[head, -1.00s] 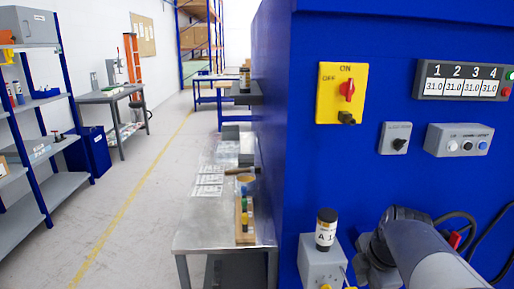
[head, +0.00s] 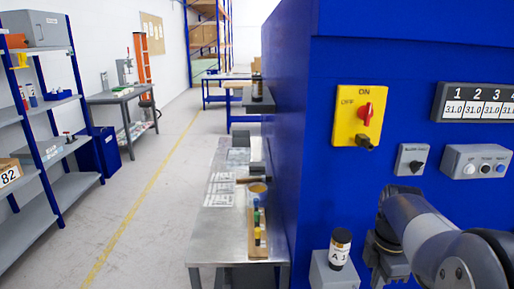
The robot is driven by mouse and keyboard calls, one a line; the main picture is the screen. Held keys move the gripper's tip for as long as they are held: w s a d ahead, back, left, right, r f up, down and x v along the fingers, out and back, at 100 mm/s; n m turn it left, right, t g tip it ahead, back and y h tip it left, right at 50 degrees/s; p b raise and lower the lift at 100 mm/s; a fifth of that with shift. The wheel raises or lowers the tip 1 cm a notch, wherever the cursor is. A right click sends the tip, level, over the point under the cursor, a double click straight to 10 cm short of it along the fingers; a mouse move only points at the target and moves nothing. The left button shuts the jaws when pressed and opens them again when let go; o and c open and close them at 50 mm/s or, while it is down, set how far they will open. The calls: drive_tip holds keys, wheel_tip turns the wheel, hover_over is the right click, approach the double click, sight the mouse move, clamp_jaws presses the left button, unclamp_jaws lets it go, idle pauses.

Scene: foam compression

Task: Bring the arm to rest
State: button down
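My arm (head: 444,240) shows at the lower right of the head view, a grey link with rounded joints. It is bent in front of the blue machine cabinet (head: 400,60). A dark blocky part of my arm hangs at its left end, close to the cabinet face in the picture. I cannot tell whether it touches anything.
A jar labelled A 1 (head: 340,248) stands on a grey box (head: 334,275) left of my arm. A yellow switch plate (head: 345,128) and grey control boxes (head: 476,161) are on the cabinet. A metal table (head: 222,245) stands left. The aisle floor (head: 150,215) is clear beside shelving (head: 50,215).

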drive_tip(key=shift+r, duration=1.1)
